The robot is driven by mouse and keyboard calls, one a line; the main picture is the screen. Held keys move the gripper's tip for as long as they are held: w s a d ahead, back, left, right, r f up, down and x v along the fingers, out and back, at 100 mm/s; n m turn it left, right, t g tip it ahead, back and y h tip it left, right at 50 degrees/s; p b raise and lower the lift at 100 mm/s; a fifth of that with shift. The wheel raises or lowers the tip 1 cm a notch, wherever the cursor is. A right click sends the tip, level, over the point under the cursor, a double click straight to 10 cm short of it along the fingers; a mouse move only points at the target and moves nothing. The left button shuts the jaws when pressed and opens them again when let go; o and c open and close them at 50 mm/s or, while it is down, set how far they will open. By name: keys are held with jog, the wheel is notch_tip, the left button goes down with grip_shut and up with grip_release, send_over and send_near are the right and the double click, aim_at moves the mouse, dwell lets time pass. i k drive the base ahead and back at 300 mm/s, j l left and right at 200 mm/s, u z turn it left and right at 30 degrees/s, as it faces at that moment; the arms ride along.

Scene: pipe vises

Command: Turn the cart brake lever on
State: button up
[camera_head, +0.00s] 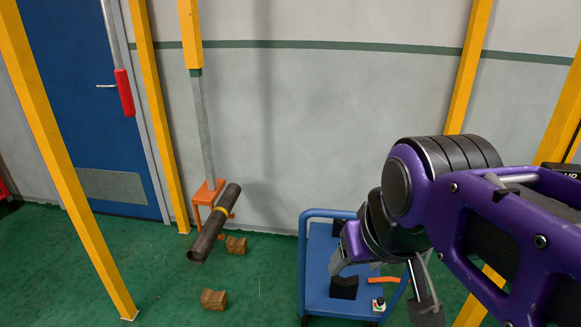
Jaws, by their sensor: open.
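The blue cart (318,297) stands right of centre, with a blue push rail at its left end. A short orange bar (384,280) at its right side looks like the brake lever; part of it is hidden. I cannot tell its setting. A small box with red and green spots (379,304) is just below it. My gripper (383,283) hangs over the cart with its grey fingers spread wide and nothing between them. The orange bar shows between the fingers in the picture; I cannot tell the depth gap.
Black blocks (344,287) sit on the cart. A dark pipe (214,222) rests tilted on an orange stand (207,193) to the left. Wooden blocks (213,299) lie on the green floor. Yellow posts (68,160) stand around.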

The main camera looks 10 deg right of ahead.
aim_at(426, 260)
jog(key=z, duration=1.15)
